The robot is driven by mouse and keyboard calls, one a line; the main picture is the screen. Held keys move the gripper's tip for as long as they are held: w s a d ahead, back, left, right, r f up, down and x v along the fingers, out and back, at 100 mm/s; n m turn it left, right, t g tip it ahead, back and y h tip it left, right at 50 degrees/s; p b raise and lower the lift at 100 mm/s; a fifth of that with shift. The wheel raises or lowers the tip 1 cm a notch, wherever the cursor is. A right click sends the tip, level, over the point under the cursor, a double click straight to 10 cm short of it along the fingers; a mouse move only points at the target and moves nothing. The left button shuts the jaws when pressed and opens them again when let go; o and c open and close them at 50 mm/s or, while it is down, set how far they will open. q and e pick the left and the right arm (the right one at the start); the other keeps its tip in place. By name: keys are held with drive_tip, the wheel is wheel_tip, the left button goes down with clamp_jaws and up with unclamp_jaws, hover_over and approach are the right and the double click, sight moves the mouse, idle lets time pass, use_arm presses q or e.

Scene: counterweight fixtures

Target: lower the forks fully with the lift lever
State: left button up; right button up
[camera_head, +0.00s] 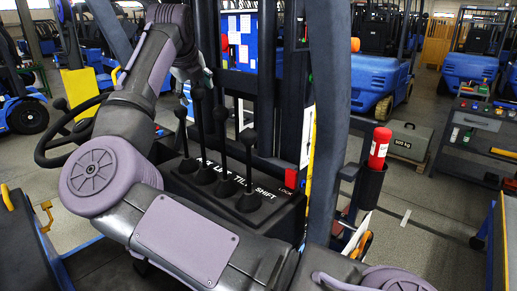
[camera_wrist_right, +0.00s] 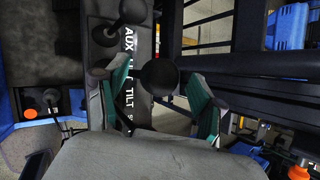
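The black lever console (camera_head: 270,207) carries several upright levers with round black knobs and the white words LIFT, TILT, SHIFT and LOCK. The lift lever (camera_head: 197,93) appears to be the second from the left, its knob close below my right gripper (camera_head: 190,78). In the right wrist view, one round black knob (camera_wrist_right: 158,76) sits between the teal fingers of my right gripper (camera_wrist_right: 160,88). The fingers stand apart, with small gaps visible beside the knob. The knob partly covers the LIFT label. My left gripper is not in view. The forks cannot be made out.
A steering wheel (camera_head: 43,150) is left of the console. Dark mast posts (camera_head: 265,75) rise behind it. A red bottle (camera_head: 379,147) stands in a holder at the right. A grey 500 kg weight (camera_head: 409,142) and blue forklifts (camera_head: 375,75) are farther back.

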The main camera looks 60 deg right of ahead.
drive_tip(key=p+v, duration=0.1)
drive_tip(key=v, duration=0.9)
drive_tip(key=shift+f, duration=0.1)
idle(0.9)
